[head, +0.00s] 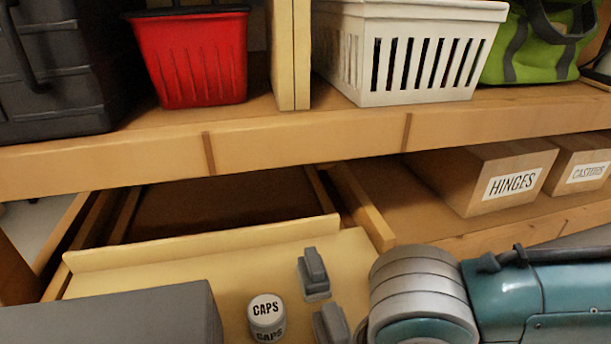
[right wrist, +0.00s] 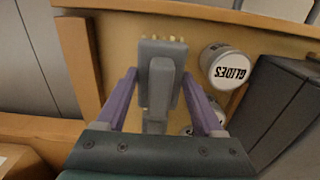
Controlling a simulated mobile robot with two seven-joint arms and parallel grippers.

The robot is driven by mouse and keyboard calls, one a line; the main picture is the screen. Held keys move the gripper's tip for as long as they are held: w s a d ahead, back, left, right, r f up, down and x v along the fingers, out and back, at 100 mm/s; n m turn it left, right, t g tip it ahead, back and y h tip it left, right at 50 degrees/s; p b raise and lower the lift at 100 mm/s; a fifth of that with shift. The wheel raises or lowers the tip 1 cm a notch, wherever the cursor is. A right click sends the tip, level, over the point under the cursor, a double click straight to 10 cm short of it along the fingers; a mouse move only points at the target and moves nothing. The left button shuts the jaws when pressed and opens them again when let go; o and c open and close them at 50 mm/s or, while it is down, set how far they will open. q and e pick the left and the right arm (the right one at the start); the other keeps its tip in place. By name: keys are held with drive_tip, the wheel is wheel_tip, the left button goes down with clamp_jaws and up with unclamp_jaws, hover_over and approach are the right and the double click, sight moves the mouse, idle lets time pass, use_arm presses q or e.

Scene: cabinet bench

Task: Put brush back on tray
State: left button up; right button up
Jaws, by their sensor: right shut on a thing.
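In the right wrist view, my right gripper (right wrist: 160,82) has its purple fingers on both sides of a grey brush (right wrist: 160,58) and is shut on it. Pale bristle tips show at the brush's far end, over a light wooden surface. In the head view, a light wooden pull-out tray (head: 215,250) sticks out under the bench shelf. My right arm comes in from the lower right. Two small grey pieces show left of its wrist; I cannot tell whether they belong to the brush or the gripper. My left gripper is not in view.
A CAPS can (head: 266,311) stands on the tray. A GLIDES can (right wrist: 228,68) is right of the brush in the wrist view. A grey box (head: 120,318) is at lower left. A HINGES box (head: 490,178), red basket (head: 193,58) and white basket (head: 410,50) are behind.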

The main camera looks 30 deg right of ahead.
wheel_tip(320, 180, down, 2)
drive_tip(key=shift+f+b, duration=0.15)
drive_tip(key=shift+b, duration=0.3)
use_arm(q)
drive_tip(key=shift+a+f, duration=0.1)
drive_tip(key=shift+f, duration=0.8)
use_arm(e)
drive_tip(key=o, duration=1.3)
